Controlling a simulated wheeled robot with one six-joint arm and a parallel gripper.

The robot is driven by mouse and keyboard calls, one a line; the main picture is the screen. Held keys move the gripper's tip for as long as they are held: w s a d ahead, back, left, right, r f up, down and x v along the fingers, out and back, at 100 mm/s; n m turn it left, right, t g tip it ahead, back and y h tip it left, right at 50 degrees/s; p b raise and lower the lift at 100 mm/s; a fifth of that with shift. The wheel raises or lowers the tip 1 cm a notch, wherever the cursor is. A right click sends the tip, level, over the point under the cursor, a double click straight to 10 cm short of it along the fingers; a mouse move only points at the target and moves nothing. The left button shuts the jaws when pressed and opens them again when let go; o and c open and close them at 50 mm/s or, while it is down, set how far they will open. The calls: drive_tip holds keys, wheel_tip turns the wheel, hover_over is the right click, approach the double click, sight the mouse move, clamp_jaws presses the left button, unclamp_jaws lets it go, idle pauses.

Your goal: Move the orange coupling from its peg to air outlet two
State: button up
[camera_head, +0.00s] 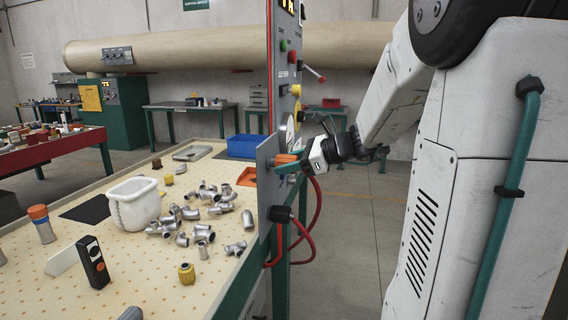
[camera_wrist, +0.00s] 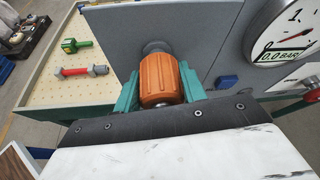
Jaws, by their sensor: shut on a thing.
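The orange coupling (camera_wrist: 158,80) is a ribbed cylinder, upright in the wrist view, between the two teal fingers of my gripper (camera_wrist: 158,90). My gripper is shut on its sides. Its far end meets or lies just in front of a round dark grey fitting (camera_wrist: 155,47) on the grey panel (camera_wrist: 205,30). I cannot tell whether this fitting is the peg or an outlet, or whether they touch. In the head view, the coupling (camera_head: 287,158) and my gripper (camera_head: 291,164) are at the panel's side plate (camera_head: 266,180). No outlet number is readable.
A pressure gauge (camera_wrist: 283,38) reading 0.0 BAR and a blue block (camera_wrist: 227,82) are right of the coupling. A red hose (camera_head: 318,215) hangs beneath the panel. The workbench holds loose metal fittings (camera_head: 192,212), a white bin (camera_head: 133,203) and a blue tray (camera_head: 243,146).

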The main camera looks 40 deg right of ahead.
drive_tip(key=shift+s+d, duration=0.7)
drive_tip(key=shift+s, duration=0.2)
drive_tip(key=shift+s+d, duration=0.6)
drive_tip(key=shift+s, duration=0.2)
drive_tip(key=shift+s+d, duration=0.6)
drive_tip(key=shift+s, duration=0.2)
